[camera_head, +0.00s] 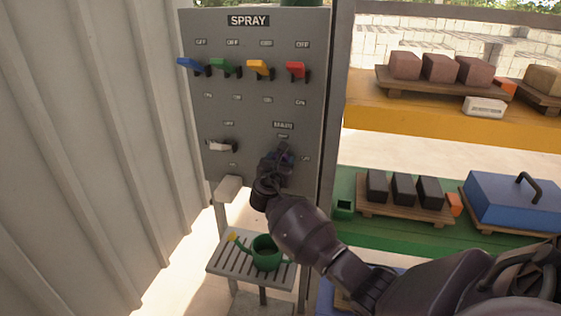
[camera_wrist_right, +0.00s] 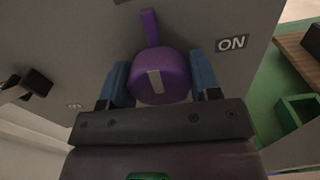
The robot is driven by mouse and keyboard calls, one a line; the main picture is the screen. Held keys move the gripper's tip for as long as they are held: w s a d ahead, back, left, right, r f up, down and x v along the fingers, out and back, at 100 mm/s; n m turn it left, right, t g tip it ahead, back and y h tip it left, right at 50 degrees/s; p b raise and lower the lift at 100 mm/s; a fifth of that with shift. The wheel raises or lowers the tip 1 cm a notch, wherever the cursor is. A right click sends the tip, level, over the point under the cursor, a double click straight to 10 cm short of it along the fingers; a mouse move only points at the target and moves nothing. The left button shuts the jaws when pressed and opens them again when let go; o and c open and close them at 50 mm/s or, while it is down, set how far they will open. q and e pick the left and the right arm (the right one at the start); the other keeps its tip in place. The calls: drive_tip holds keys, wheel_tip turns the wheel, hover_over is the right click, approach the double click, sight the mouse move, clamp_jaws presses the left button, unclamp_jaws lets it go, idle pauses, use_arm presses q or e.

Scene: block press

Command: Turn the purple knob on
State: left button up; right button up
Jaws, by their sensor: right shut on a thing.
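The purple knob (camera_wrist_right: 162,77) sits on the grey panel (camera_head: 262,100), below the MAIN label (camera_head: 283,125). A light bar marks its face, and a purple strip (camera_wrist_right: 150,27) shows above it in the wrist view. An ON label (camera_wrist_right: 232,43) is to its right. My right gripper (camera_wrist_right: 162,82) has its blue fingers on both sides of the knob and is shut on it. In the head view, my right gripper (camera_head: 280,160) is at the panel's lower right and mostly hides the knob. My left gripper is not in view.
Blue, green, yellow and red levers (camera_head: 296,71) line the panel's top. A white-handled lever (camera_head: 221,146) is at its lower left. A slatted stand (camera_head: 225,262) with a green watering can (camera_head: 266,252) is below. Shelves with blocks (camera_head: 403,188) are at right; a corrugated wall (camera_head: 90,150) is at left.

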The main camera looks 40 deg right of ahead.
drive_tip(key=m, duration=0.3)
drive_tip(key=shift+f, duration=0.1)
drive_tip(key=m+b, duration=0.1)
drive_tip(key=m, duration=0.4)
drive_tip(key=shift+f+m, duration=0.1)
drive_tip(key=shift+m, duration=0.3)
drive_tip(key=m+b, duration=0.1)
drive_tip(key=m, duration=0.2)
drive_tip(key=m+b, duration=0.1)
drive_tip(key=m, duration=0.1)
drive_tip(key=shift+m, duration=1)
drive_tip(key=shift+m+b, duration=0.35)
drive_tip(key=shift+m, duration=0.25)
drive_tip(key=o, duration=0.9)
drive_tip(key=shift+r, duration=0.2)
drive_tip(key=shift+o, duration=0.2)
drive_tip(key=shift+s+a, duration=0.1)
drive_tip(key=shift+a, duration=0.05)
